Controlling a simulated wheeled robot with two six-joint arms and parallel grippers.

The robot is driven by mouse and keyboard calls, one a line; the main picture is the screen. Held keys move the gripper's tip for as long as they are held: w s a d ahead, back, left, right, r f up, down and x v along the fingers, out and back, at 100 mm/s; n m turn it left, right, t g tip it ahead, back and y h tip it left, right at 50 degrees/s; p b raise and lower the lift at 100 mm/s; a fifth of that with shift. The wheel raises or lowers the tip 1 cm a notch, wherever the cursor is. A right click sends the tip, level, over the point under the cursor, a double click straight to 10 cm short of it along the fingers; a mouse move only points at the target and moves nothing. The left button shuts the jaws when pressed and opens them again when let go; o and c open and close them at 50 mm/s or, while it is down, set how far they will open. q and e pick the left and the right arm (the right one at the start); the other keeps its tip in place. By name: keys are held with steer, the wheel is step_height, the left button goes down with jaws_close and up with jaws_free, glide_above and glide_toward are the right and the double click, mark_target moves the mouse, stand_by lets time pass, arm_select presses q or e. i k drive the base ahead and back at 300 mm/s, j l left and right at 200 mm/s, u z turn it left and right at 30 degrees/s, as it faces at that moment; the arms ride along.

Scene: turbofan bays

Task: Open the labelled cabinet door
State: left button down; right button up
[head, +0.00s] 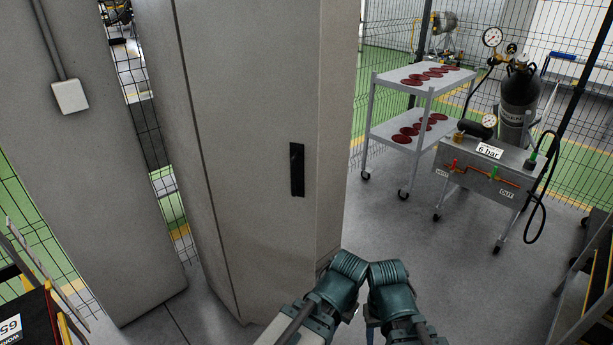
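A tall grey cabinet (235,130) stands left of centre in the head view, its top cut off by the picture edge. A black upright handle (297,169) is on its front face, near the right edge. The door looks shut. I see no label on the part in view. My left gripper (347,272) and my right gripper (388,280) are side by side at the bottom centre, below and right of the handle and apart from it. Only their teal housings show clearly, so I cannot make out their fingers. I see nothing held.
A grey pillar (85,190) with a white box (69,96) stands to the left. A two-shelf trolley (425,75) with dark red discs and a wheeled gas cart (480,185) with a dark cylinder stand at the right. Wire fencing runs behind. Grey floor right of the cabinet is clear.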

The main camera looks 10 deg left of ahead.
mark_target(253, 67)
steer(key=i+l+u, duration=0.25)
steer(key=i+l, duration=0.25)
steer(key=i+l+u, duration=0.15)
steer(key=l, duration=0.25)
steer(key=i+l+u, duration=0.1)
steer(key=i+l, duration=0.2)
steer(key=i+l+u, duration=0.15)
steer(key=l, duration=0.3)
steer(key=i+l+u, duration=0.1)
steer(key=i+l, duration=0.15)
steer(key=l, duration=0.15)
steer(key=i+l+u, duration=0.15)
steer(key=l, duration=0.25)
